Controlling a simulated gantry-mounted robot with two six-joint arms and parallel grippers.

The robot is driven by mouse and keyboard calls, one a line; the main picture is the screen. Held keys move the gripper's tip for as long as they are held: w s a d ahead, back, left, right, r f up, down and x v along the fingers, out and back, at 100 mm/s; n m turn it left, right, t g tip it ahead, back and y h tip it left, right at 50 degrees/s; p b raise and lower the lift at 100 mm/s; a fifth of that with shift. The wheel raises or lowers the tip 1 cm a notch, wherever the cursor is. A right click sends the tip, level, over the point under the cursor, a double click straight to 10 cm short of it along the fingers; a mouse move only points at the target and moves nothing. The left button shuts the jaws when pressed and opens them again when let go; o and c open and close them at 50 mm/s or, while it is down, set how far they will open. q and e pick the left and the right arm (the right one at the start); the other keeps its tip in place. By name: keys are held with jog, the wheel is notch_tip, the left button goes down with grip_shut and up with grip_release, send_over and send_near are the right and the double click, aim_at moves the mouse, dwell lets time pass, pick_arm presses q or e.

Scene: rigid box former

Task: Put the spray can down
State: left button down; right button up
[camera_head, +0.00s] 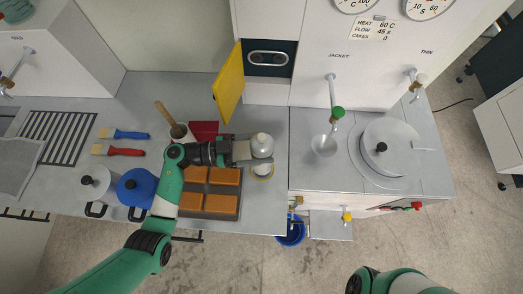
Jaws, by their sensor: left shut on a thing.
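The spray can (262,143), pale with a rounded top, is near the right end of the grey counter in the head view. My left gripper (250,150) reaches it from the left and is shut on it. The can looks upright. A yellow-and-white ring (262,171) shows just below it in the picture; I cannot tell whether the can touches the counter. My right arm shows only as a part at the bottom right edge, and its gripper is out of view.
A tray of orange-brown blocks (210,204) lies under and beside my left arm. A blue pot (133,186), a grey pot (95,180) and two brushes (124,134) are farther left. An open yellow door (229,86) juts out behind.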

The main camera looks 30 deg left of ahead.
pick_arm(q)
jog(key=shift+f, duration=0.9)
pick_arm(e)
jog(key=shift+f, duration=0.5)
pick_arm(q)
jog(key=shift+f, duration=0.1)
grip_release()
jog(key=shift+f, duration=0.1)
jog(key=shift+s+a+r, duration=0.1)
jog(key=shift+r, duration=0.15)
jog(key=v, duration=0.7)
jog(key=shift+p, duration=0.45)
pick_arm(e)
jog(key=shift+r, duration=0.55)
